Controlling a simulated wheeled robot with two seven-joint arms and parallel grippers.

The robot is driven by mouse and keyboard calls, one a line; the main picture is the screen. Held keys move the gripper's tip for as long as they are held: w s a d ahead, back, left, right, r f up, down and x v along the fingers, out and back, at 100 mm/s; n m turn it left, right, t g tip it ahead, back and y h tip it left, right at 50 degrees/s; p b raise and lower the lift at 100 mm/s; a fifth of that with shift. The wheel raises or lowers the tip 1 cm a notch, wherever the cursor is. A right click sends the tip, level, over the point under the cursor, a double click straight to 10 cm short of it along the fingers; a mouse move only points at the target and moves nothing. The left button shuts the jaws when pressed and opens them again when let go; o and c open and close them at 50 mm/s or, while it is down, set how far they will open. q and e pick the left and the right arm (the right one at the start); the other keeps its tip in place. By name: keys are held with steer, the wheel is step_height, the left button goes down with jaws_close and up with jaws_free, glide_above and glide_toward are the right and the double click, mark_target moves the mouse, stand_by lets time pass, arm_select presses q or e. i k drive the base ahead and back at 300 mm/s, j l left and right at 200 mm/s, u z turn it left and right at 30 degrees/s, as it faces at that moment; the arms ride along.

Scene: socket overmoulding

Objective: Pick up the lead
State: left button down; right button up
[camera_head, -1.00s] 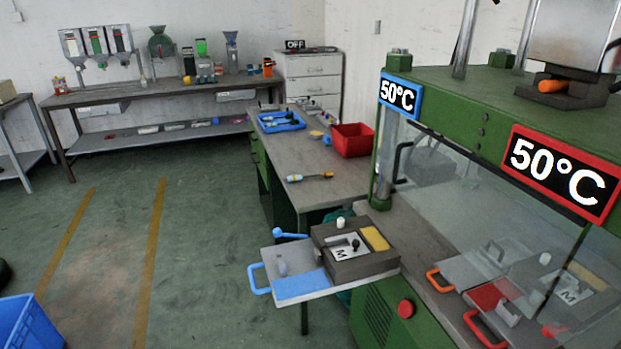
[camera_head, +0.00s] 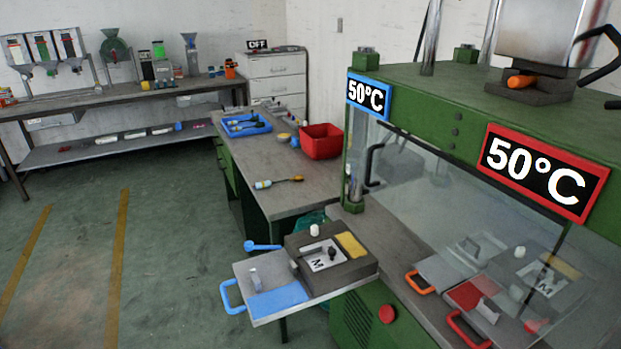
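I cannot single out the lead with certainty. Small dark items lie in a blue tray (camera_head: 229,134) at the far end of the workbench, too small to make out. A yellow-and-blue tool (camera_head: 277,183) with a dark tip lies on the bench nearer to me. Neither of my grippers is in view.
A green press (camera_head: 420,120) with 50°C signs stands at the right. A mould block (camera_head: 345,277) sits on a sliding plate (camera_head: 241,271) with a blue handle. A red bin (camera_head: 321,142) is on the workbench (camera_head: 252,163). Floor at the left is clear.

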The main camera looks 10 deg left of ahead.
mark_target(267, 184)
steer(key=i+j+z, duration=0.25)
steer(key=j, duration=0.4)
steer(key=i+j+z, duration=0.1)
steer(key=i+j, duration=0.2)
steer(key=i+j+z, duration=0.15)
steer(key=j, duration=0.3)
steer(key=i+j+z, duration=0.1)
steer(key=j, duration=0.3)
